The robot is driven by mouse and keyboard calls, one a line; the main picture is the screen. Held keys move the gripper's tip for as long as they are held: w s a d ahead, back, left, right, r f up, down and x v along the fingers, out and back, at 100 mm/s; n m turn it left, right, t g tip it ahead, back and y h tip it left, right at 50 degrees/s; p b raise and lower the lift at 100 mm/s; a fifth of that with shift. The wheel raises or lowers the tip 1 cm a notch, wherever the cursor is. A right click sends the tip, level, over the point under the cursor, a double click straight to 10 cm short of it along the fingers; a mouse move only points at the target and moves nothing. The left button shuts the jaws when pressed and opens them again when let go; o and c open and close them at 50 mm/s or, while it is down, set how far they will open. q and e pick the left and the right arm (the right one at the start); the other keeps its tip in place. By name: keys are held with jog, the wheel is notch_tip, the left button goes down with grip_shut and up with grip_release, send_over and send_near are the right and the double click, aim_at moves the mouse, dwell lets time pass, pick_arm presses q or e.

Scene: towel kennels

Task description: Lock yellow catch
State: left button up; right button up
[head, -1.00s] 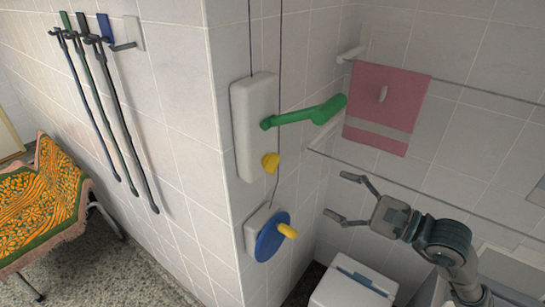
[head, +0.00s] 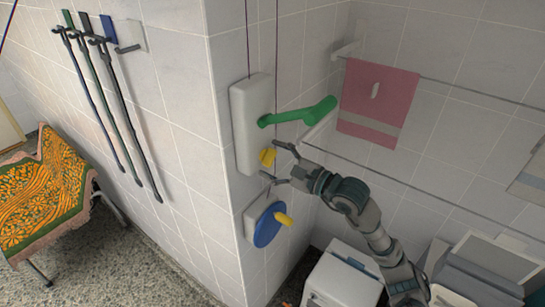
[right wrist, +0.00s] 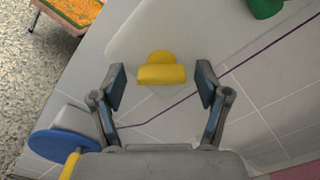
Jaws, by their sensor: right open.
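The yellow catch (head: 267,157) sits at the lower end of a white wall box (head: 251,125), below the green lever (head: 300,112). In the right wrist view the yellow catch (right wrist: 161,70) shows ahead, between and beyond the fingertips. My right gripper (head: 272,160) is open, its fingers pointing left at the catch. It also shows in the right wrist view (right wrist: 161,88), with a gap on each side of the catch. Contact is not visible. My left gripper is not in view.
A blue wheel with a yellow handle (head: 267,225) is just below my right gripper. A pink towel (head: 377,103) hangs on a rail at the right. A purple cord (right wrist: 190,97) runs near the catch. A white bin (head: 342,277) stands below.

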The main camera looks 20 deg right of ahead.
jog(key=shift+w, duration=0.15)
jog(key=shift+d, duration=0.2)
jog(key=shift+c, duration=0.2)
jog(key=c, duration=1.1)
